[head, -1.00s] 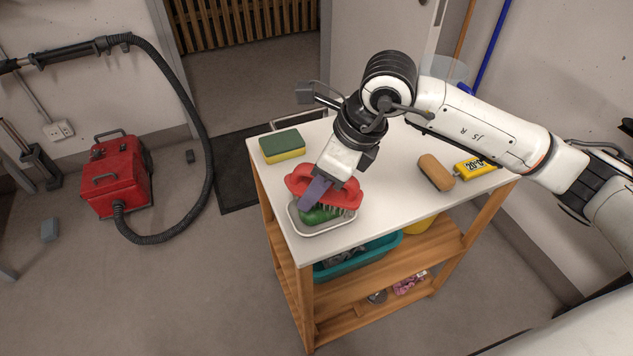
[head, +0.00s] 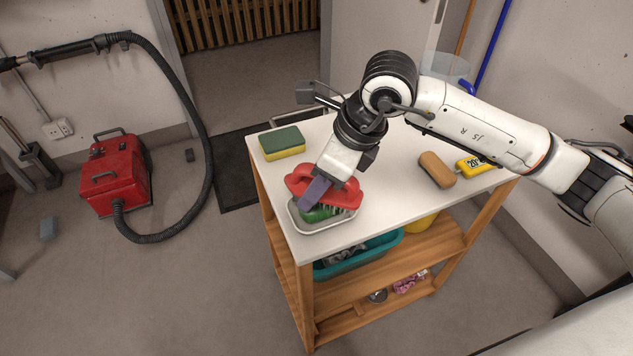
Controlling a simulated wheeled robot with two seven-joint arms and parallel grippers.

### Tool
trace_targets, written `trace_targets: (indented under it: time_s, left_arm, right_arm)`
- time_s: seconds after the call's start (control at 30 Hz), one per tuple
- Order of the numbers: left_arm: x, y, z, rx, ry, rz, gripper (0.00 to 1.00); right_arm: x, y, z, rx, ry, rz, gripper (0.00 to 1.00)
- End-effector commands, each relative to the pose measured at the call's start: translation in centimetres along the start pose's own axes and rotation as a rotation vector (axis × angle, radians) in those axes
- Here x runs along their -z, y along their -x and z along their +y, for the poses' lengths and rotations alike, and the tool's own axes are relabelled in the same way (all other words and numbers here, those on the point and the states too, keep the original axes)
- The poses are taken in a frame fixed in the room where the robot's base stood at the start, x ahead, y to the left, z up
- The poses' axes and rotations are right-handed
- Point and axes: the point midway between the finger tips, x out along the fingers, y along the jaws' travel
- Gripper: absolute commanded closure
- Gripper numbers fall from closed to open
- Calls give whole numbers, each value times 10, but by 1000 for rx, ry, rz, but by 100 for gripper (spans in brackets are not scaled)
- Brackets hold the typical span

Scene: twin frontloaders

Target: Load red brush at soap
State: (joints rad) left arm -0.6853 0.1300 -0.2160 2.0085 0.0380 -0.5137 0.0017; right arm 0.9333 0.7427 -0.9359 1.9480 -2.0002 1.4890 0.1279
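The red brush (head: 345,196) has a red handle body and bristles that point down. It is over the green soap (head: 318,214), which lies in a white dish (head: 325,227) at the front left of the white cart top. My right gripper (head: 318,190) comes in from the right and is shut on the red brush. The bristles appear to touch the soap, but the gripper and brush hide part of the contact. My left gripper is not in view.
A green and yellow sponge (head: 283,143) lies behind the dish. A wooden brush (head: 436,169) and a yellow timer (head: 475,165) are at the right of the cart top (head: 400,200). A teal basin (head: 360,258) is on the shelf below.

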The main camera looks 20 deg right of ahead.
Motion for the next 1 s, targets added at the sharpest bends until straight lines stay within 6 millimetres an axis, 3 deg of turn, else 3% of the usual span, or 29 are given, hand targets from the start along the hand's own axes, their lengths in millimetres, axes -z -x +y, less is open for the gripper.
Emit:
trace_targets:
  time_s: [1.0]
  left_arm:
    - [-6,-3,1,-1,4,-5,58]
  right_arm:
    - [2,-2,0,-1,0,3,73]
